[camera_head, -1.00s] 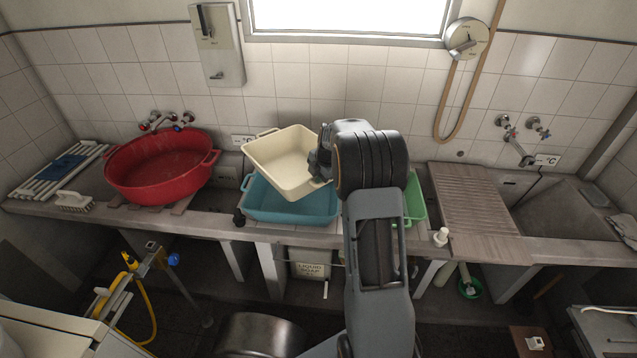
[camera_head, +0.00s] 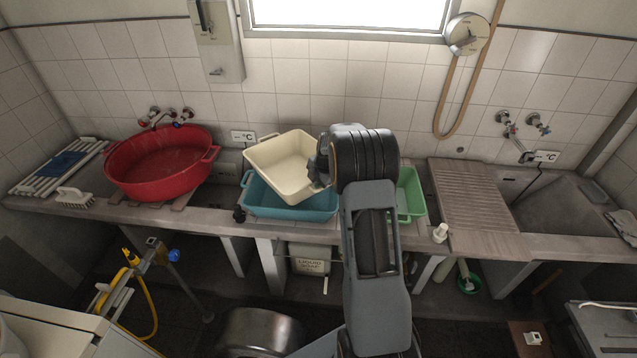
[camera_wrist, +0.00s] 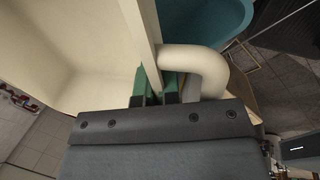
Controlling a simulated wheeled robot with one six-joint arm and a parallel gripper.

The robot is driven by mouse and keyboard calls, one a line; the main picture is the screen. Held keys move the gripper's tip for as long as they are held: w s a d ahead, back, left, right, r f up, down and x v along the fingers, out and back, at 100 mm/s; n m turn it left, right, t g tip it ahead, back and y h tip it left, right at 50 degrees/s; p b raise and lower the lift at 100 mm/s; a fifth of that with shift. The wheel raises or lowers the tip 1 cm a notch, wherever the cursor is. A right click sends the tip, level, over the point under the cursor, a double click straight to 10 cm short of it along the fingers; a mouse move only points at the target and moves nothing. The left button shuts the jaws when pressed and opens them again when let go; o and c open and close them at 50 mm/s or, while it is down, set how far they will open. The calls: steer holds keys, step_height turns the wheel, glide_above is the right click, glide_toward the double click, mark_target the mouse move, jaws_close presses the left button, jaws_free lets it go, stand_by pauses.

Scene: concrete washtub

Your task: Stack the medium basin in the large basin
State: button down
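The cream basin (camera_head: 283,165), apparently the medium one, hangs tilted over the teal basin (camera_head: 290,207), apparently the large one, on the counter. The cream basin hides most of the teal basin's inside. I cannot tell whether the two touch. My gripper (camera_head: 321,172) is at the right end of the cream basin. In the wrist view its green fingertips (camera_wrist: 156,88) are shut on the cream basin's wall (camera_wrist: 142,35), beside its rounded handle. The teal basin (camera_wrist: 205,18) shows below and beyond it there.
A red tub (camera_head: 162,165) stands to the left on the counter. A green basin (camera_head: 410,195) is close on the right, partly behind my arm. A small white bottle (camera_head: 440,232) stands by the ribbed drainboard (camera_head: 475,205). The tiled wall and window are behind.

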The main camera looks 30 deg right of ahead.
steer(key=shift+f+b, duration=0.4)
steer(key=shift+b, duration=0.05)
steer(key=c, duration=1.3)
jaws_free()
steer(key=shift+c, duration=0.2)
steer(key=shift+r, duration=0.1)
steer(key=shift+r+p, duration=0.95)
steer(key=a+b+v, duration=0.1)
steer(key=b+v, duration=0.1)
steer(key=v, duration=0.9)
steer(key=s+a+r+m, duration=0.6)
steer(key=s+a+m, duration=0.2)
steer(key=s+a, duration=0.2)
steer(key=s+a+f+m, duration=0.1)
steer(key=s+a+m, duration=0.2)
steer(key=s+m, duration=0.3)
steer(key=s+a+f+m+t, duration=0.1)
steer(key=s+a+m, duration=0.3)
steer(key=s, duration=0.5)
steer(key=shift+a+f+m+h, duration=0.3)
steer(key=shift+f+m+h, duration=0.1)
steer(key=shift+m, duration=0.7)
